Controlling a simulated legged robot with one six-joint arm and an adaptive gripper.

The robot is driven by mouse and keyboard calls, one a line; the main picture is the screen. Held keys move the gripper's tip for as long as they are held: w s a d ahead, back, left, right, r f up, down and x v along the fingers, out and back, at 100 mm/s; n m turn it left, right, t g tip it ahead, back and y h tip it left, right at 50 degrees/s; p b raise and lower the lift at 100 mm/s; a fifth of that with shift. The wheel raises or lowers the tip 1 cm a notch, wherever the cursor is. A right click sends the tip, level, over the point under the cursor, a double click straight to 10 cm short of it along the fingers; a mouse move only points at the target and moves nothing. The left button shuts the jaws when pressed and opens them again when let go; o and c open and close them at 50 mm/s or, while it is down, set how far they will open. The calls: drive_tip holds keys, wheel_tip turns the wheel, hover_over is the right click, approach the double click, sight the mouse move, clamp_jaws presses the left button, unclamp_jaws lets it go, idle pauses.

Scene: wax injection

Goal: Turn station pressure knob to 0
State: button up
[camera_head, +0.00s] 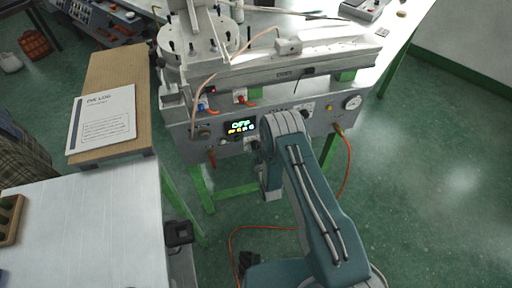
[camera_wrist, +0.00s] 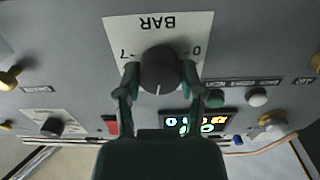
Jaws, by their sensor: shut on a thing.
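The pressure knob (camera_wrist: 160,68) is a dark round knob on a white plate (camera_wrist: 118,32) marked BAR, with a 7 at its left and a 0 at its right. The lettering is upside down in the wrist view. A white line on the knob points down in the picture, between the two numbers. My gripper (camera_wrist: 159,76) has one finger on each side of the knob and is shut on it. In the head view my arm (camera_head: 318,205) reaches to the station's front panel (camera_head: 285,120) and hides the knob.
Close by in the wrist view are a green button (camera_wrist: 215,98), a white button (camera_wrist: 257,97), a red part (camera_wrist: 111,125) and another dark knob (camera_wrist: 52,127).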

drive_tip(key=n, duration=0.5)
drive_tip(key=shift+a+n, duration=0.15)
drive_tip(key=shift+n, duration=0.25)
drive_tip(key=n, duration=1.1)
drive_tip(key=shift+a+f+n, duration=0.1)
drive_tip(key=shift+n, duration=0.3)
drive_tip(key=n, duration=0.5)
drive_tip(key=shift+s+f+n, duration=0.1)
drive_tip(key=shift+f+n, duration=0.1)
drive_tip(key=shift+n, duration=0.1)
drive_tip(key=shift+f, duration=0.1)
drive_tip(key=o, duration=1.2)
drive_tip(key=shift+c, duration=0.2)
